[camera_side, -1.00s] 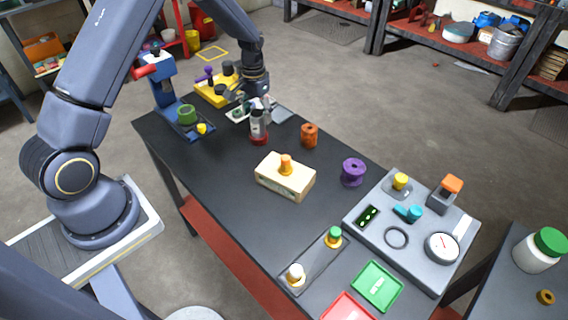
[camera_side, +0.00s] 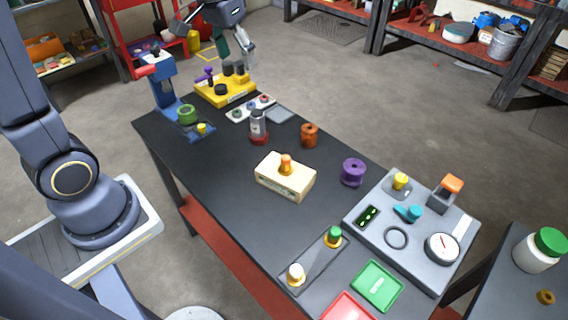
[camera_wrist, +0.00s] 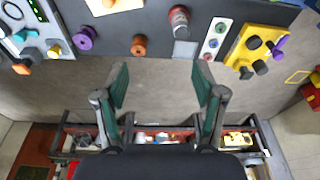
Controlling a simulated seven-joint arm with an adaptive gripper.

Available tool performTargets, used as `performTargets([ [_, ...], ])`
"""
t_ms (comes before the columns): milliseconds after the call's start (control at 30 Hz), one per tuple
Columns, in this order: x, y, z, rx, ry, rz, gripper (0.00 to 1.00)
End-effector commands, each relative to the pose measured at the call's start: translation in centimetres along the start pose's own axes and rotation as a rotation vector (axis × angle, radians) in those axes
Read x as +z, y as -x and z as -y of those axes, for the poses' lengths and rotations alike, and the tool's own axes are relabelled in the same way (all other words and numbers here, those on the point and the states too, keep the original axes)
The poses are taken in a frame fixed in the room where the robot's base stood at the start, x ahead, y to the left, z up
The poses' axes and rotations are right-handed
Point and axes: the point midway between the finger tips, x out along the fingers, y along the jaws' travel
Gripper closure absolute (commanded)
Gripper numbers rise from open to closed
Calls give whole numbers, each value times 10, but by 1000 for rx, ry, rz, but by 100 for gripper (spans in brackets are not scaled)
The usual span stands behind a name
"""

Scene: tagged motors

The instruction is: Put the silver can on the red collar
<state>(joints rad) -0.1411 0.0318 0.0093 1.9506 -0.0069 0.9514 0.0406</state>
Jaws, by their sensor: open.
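The silver can (camera_side: 258,122) stands upright on the red collar (camera_side: 259,140) near the back of the black table in the side view. In the wrist view the can (camera_wrist: 179,17) and the red collar (camera_wrist: 180,34) show together at the top. My gripper (camera_wrist: 162,82) is open and empty in the wrist view, its two green-padded fingers spread wide over the floor beyond the table edge. In the side view my gripper (camera_side: 233,52) is high above the table's far end, well apart from the can.
An orange spool (camera_side: 309,135) and a purple spool (camera_side: 353,172) stand right of the can. A cream block (camera_side: 272,184) is in front. A button strip (camera_side: 250,108), a yellow fixture (camera_side: 222,97) and a blue press (camera_side: 163,88) are behind and left.

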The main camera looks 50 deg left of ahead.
Motion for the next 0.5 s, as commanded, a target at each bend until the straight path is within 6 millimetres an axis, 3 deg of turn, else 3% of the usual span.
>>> performTargets([
  [33, 22, 21, -9, 4, -18, -47, 31],
  [100, 52, 40, -18, 10, -39, -103, 31],
  [200, 94, 55, -27, 21, -66, -173, 31],
  [333, 134, 59, -33, 33, -91, -241, 31],
  [500, 157, 57, -35, 41, -105, -281, 31],
])
